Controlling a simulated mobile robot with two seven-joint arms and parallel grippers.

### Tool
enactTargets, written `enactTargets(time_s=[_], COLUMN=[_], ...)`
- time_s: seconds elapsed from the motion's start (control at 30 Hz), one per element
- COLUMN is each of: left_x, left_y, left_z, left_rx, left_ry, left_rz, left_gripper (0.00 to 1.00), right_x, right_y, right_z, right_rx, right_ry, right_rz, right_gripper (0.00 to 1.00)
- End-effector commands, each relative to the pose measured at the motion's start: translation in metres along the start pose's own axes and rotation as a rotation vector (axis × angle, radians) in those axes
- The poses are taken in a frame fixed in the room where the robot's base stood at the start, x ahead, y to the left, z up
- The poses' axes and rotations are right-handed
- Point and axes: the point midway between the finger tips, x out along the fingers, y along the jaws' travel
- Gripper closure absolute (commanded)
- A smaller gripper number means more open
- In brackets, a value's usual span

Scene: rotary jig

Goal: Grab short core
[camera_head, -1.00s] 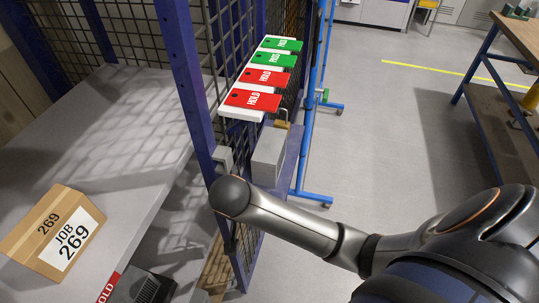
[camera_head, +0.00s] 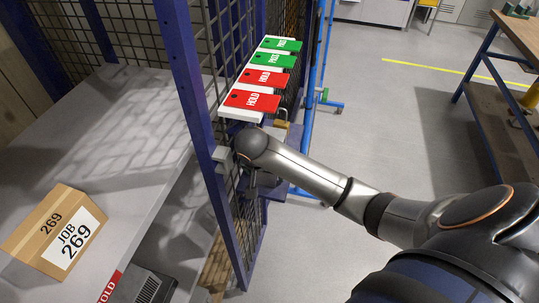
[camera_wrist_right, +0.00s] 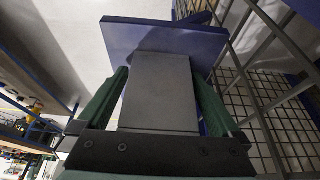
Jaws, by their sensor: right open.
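I cannot identify a short core for certain in either view. My right gripper (camera_wrist_right: 160,82) is open, its two dark green fingers on either side of a plain grey block (camera_wrist_right: 158,95) in the right wrist view. I cannot tell whether the fingers touch it. A blue plate (camera_wrist_right: 165,38) lies just beyond the block. In the head view my right arm reaches to the mesh fence below the tag shelf, and its wrist hides most of the block and fingers. My left gripper is not in view.
A white shelf with red HOLD tags (camera_head: 252,101) and green tags (camera_head: 267,61) is just above my right wrist. A blue post (camera_head: 183,70) and wire mesh stand close by. A cardboard box (camera_head: 55,230) sits on the grey bench (camera_head: 110,110) at left. Open floor lies right.

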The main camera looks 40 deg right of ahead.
Motion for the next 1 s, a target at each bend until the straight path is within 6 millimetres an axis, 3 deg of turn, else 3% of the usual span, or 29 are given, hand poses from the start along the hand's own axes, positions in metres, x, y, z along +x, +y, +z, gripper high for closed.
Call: enactTargets(time_s=[0.27,1.0], left_x=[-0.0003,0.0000], left_y=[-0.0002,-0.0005], left_z=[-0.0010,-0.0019], left_rx=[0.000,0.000], left_ry=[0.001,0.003], left_rz=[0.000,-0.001], left_gripper=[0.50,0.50], right_x=[0.0046,0.0043], right_y=[0.0000,-0.0001], right_z=[0.0009,0.0013], right_rx=[0.000,0.000], right_ry=[-0.001,0.000], right_rz=[0.000,0.000], right_gripper=[0.00,0.82])
